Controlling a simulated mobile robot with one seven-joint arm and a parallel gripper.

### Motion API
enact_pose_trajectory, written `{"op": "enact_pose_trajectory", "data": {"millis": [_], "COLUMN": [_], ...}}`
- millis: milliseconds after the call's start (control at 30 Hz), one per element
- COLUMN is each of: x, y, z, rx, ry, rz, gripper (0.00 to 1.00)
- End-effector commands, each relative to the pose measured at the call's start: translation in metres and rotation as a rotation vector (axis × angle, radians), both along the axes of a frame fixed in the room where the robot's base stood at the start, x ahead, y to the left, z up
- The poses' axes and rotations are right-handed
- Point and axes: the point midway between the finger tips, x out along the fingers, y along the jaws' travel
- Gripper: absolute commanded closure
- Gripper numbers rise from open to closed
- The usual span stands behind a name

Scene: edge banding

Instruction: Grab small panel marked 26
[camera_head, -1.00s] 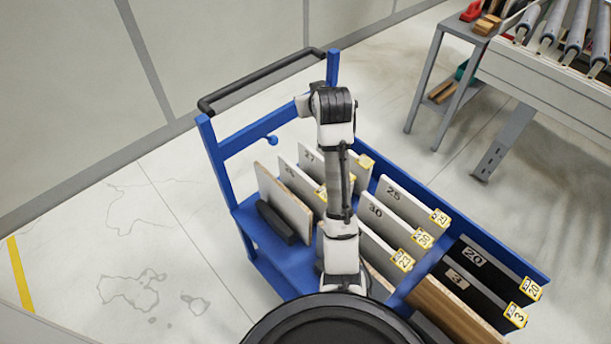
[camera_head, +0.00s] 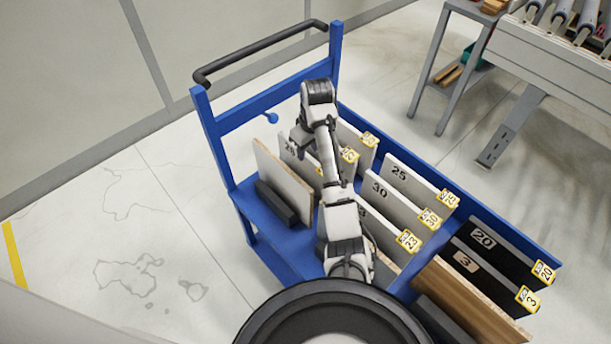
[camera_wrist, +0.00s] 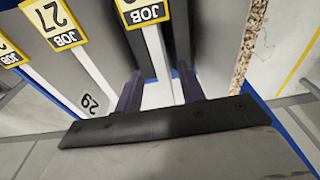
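The light panel (camera_head: 292,156) whose partly covered number looks like 26 stands upright in the blue cart, left of my arm in the head view. In the wrist view, a pale panel edge (camera_wrist: 156,50) with a yellow JOB tag (camera_wrist: 145,13) runs toward the gap between my fingers; the tag's number is cut off. My gripper (camera_wrist: 160,93) is open, its two dark fingers apart and pointing down among the panels. Whether the fingers touch a panel is unclear.
The blue cart (camera_head: 222,148) holds several upright panels close together. A rough-edged panel (camera_wrist: 243,55) is at right. A roller conveyor (camera_head: 545,62) stands at the far right.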

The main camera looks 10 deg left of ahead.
Motion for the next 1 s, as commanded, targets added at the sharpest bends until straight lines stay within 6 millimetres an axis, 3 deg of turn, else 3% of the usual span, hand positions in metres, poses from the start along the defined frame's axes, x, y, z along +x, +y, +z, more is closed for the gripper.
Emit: {"op": "enact_pose_trajectory", "data": {"millis": [167,500,767,1000], "x": [0.001,0.008,0.008,0.008], "y": [0.002,0.013,0.014,0.014], "z": [-0.009,-0.052,-0.055,-0.055], "rx": [-0.001,0.0,0.0,0.0], "ry": [0.002,0.002,-0.001,-0.001], "rz": [-0.001,-0.002,-0.002,-0.002], "gripper": [0.61,0.61,0.61,0.92]}}
